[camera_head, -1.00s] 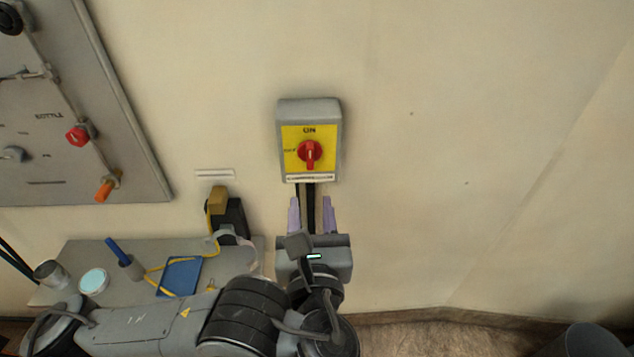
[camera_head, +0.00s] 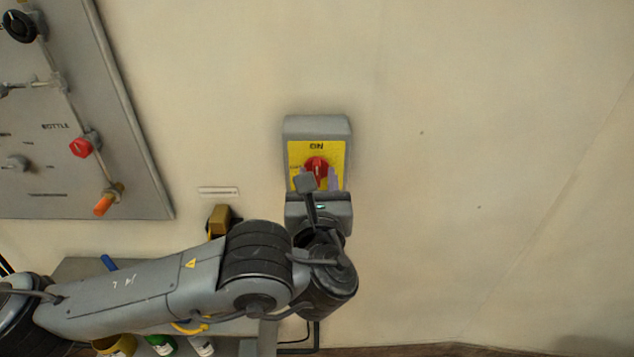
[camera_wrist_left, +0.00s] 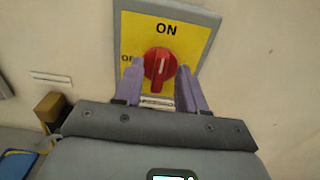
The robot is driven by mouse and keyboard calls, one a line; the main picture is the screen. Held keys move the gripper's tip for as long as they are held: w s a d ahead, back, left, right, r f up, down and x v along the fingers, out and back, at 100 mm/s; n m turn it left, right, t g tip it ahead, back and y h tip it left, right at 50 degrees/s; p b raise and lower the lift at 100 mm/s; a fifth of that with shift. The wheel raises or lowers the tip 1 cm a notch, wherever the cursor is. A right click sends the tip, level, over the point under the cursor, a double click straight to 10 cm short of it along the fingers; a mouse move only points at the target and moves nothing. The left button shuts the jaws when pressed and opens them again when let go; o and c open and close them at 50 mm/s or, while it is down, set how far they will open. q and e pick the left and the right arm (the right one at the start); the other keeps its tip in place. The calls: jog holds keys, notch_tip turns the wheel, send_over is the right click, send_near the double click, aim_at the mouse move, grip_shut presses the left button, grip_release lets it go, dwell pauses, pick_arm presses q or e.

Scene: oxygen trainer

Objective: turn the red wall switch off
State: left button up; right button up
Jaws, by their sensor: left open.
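The red wall switch (camera_head: 316,167) is a round knob on a yellow plate in a grey box (camera_head: 316,127) on the wall. In the left wrist view the red knob (camera_wrist_left: 158,66) has its ridge roughly vertical, below the word ON, with OFF to its left, partly covered by a finger. My left gripper (camera_wrist_left: 158,88) is open, with one purple finger on each side of the knob's lower part. I cannot tell whether the fingers touch it. In the head view my left gripper (camera_head: 320,183) hides the plate's lower part. My right gripper is not in view.
A grey panel (camera_head: 60,180) with a red knob (camera_head: 80,147) and an orange handle (camera_head: 105,203) is on the wall at left. A shelf with a blue item and bottles sits below my arm. The wall right of the switch is bare.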

pick_arm(q)
jog(key=shift+w, duration=0.1)
jog(key=shift+c, duration=0.3)
grip_shut()
jog(key=shift+a+f+n+b, duration=0.1)
jog(key=shift+n+b, duration=2.45)
jog(key=shift+n, duration=0.4)
jog(key=shift+a+f+n+b, duration=0.1)
jog(key=shift+f+n+b, duration=0.05)
jog(key=shift+n+b, duration=2.65)
jog(key=shift+a+f+n+b, duration=0.1)
jog(key=shift+n+b, duration=2.25)
jog(key=shift+n, duration=0.8)
